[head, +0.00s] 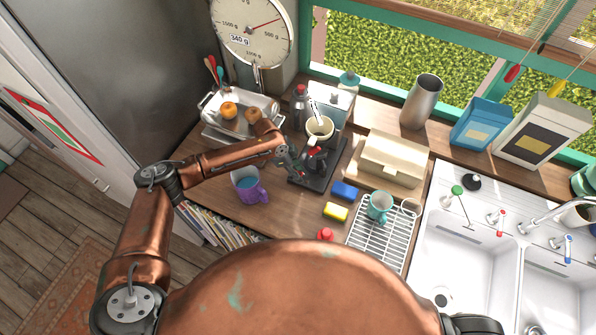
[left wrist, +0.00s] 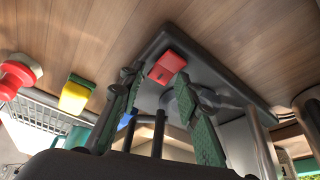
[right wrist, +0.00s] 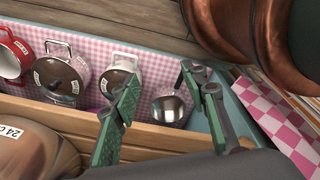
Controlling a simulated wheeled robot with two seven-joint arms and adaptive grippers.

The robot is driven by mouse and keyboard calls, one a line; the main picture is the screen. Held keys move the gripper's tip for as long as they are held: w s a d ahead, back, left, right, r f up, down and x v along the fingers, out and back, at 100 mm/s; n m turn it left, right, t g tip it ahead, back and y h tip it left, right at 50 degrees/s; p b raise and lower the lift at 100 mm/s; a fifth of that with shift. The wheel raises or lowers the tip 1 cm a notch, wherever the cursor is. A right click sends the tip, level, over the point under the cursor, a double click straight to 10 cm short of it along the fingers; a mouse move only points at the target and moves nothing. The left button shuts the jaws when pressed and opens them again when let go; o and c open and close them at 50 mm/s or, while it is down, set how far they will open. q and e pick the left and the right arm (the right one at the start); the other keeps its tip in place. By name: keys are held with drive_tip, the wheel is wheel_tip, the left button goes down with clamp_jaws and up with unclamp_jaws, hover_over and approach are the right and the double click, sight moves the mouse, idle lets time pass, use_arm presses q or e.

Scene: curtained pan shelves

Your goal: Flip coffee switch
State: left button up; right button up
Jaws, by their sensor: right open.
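The coffee machine (head: 318,178) has a dark flat base and stands on the wooden counter, partly covered by my left gripper (head: 298,165). Its red switch (left wrist: 166,68) shows clearly in the left wrist view, on the dark base. My left gripper, also in the left wrist view (left wrist: 156,85), is open, with its green-padded fingers apart. The red switch appears just beyond and between the fingertips; I cannot tell whether they touch it. My right gripper (right wrist: 160,85) is open and empty, seen above a shelf of pans in the right wrist view.
A purple mug (head: 249,187) stands left of the machine. A blue sponge (head: 345,191), a yellow sponge (head: 335,211) and a dish rack (head: 383,240) lie to its right. A cream bread box (head: 394,157) and a sink (head: 455,258) stand further right.

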use_arm(q)
drive_tip(key=c, duration=0.7)
drive_tip(key=shift+s+d+y+p, duration=0.1)
drive_tip(key=shift+s+y+p, duration=0.15)
drive_tip(key=shift+p, duration=0.2)
drive_tip(key=shift+d+f+y, duration=0.1)
drive_tip(key=shift+f+y, duration=0.05)
drive_tip(key=shift+y, duration=0.2)
drive_tip(key=o, duration=1)
drive_tip(key=shift+w+r+t, duration=0.15)
drive_tip(key=shift+r+t, duration=0.15)
drive_tip(key=shift+r, duration=0.05)
drive_tip(key=v, duration=1.1)
drive_tip(key=shift+r, duration=0.2)
